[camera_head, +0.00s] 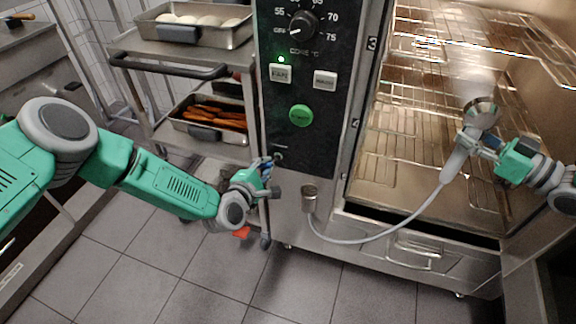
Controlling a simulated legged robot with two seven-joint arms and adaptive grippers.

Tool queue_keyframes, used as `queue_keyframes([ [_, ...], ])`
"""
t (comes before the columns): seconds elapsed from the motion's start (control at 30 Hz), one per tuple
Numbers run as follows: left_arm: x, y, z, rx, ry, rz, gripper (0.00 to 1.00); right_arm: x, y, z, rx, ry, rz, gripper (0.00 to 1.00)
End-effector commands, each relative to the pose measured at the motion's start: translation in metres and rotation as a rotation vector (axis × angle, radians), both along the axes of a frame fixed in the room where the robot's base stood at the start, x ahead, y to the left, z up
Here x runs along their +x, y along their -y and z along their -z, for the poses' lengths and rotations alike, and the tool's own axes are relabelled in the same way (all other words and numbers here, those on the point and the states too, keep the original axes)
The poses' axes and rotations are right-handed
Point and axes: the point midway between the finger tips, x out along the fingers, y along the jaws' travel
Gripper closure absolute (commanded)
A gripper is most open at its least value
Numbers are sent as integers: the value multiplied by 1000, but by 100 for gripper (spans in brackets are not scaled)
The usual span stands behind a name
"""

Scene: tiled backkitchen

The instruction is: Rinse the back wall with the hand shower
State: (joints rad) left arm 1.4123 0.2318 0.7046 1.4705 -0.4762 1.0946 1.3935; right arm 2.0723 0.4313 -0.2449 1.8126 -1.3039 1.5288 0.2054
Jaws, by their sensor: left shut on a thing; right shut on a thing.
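The hand shower (456,160) has a grey handle and a round metal head (481,113). My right gripper (482,143) is shut on it near the head, in front of the open oven chamber. Its hose (385,237) hangs in a curve to a metal fitting (309,197) on the oven front. The back wall (455,50) of the chamber shows only in part behind wire racks. My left gripper (268,168) is shut on a small knob (279,157) low on the black control panel; the fingers partly hide it.
Wire racks (430,120) fill the chamber. The control panel (305,100) has a dial, two white buttons and a green one. A trolley (190,55) with trays of dough and sausage-like food stands left. Tiled floor (215,265) is open in front.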

Motion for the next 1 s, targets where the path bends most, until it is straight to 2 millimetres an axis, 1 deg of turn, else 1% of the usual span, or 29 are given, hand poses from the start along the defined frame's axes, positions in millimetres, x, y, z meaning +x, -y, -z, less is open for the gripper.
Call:
queue_keyframes([
  [0.03,-3,4,0,40,6,10,100,0,0,-1,1,2,0,100],
  [0.2,-3,3,-3,178,46,11,100,0,0,-1,1,2,0,100],
  [0.5,-3,3,-6,355,94,14,100,0,0,0,1,2,0,100],
  [0.7,-4,3,-6,417,111,15,100,1,0,0,1,2,0,100],
  [1.0,-5,3,-6,441,115,17,100,1,0,0,0,1,0,100],
])
